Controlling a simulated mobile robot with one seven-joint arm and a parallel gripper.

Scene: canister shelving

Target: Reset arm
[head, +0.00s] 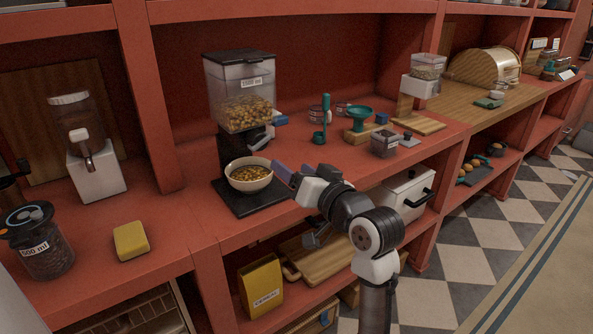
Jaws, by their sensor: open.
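My arm reaches up from the bottom of the head view, bent at the elbow. My gripper (283,173) is at the front edge of the red counter, just right of a white bowl (250,180). It is open, and I see nothing held in it. The bowl is filled with yellow-brown pieces and sits on a black base (251,203) below a clear dispenser (240,95) marked 1500 ml. The gap between my fingertips and the bowl's rim is small; I cannot tell whether they touch.
A teal scoop (320,136), a teal funnel stand (359,121) and a small container (384,144) stand right of the dispenser. A yellow sponge (131,240) and a lidded jar (45,243) are at left. A cereal box (262,287) is on the lower shelf. Checkered floor (470,240) lies open at right.

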